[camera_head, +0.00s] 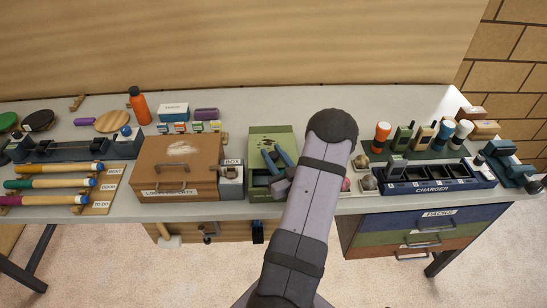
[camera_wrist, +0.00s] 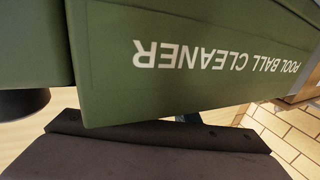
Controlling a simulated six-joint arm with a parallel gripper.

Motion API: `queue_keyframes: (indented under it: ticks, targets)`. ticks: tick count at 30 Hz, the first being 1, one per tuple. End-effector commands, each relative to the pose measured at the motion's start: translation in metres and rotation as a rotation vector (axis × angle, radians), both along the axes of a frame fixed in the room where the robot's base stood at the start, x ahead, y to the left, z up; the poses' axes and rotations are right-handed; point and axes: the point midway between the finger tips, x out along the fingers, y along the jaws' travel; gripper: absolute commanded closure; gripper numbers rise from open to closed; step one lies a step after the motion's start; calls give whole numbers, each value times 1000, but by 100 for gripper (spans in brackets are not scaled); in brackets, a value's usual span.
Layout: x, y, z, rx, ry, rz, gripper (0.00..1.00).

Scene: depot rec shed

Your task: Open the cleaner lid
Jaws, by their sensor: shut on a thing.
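The green pool ball cleaner (camera_head: 259,194) stands on the bench, in the middle of the head view. Its green lid (camera_head: 262,138) shows behind the box front, and a darker gap shows between them, so the lid looks raised; how far is unclear. My gripper (camera_head: 274,157), with blue fingers, is at the lid and shut on it. In the wrist view a green panel (camera_wrist: 200,85) lettered "POOL BALL CLEANER", upside down, fills the upper part. A dark part of my gripper lies below it. The exact finger contact is hidden.
A brown box (camera_head: 178,165) and a small grey box (camera_head: 231,182) stand close left of the cleaner. The charger (camera_head: 437,187) is to the right, with small balls between, partly behind my arm. An orange bottle (camera_head: 139,106) stands at back left.

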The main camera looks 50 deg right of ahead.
Motion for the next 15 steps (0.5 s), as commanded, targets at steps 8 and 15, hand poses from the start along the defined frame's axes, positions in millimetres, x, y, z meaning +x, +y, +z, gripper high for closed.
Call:
queue_keyframes:
  ticks: [8, 15]
  targets:
    - [0, 0, 0, 1, 1, -1, 56]
    - [-6, 2, -1, 1, 1, -2, 56]
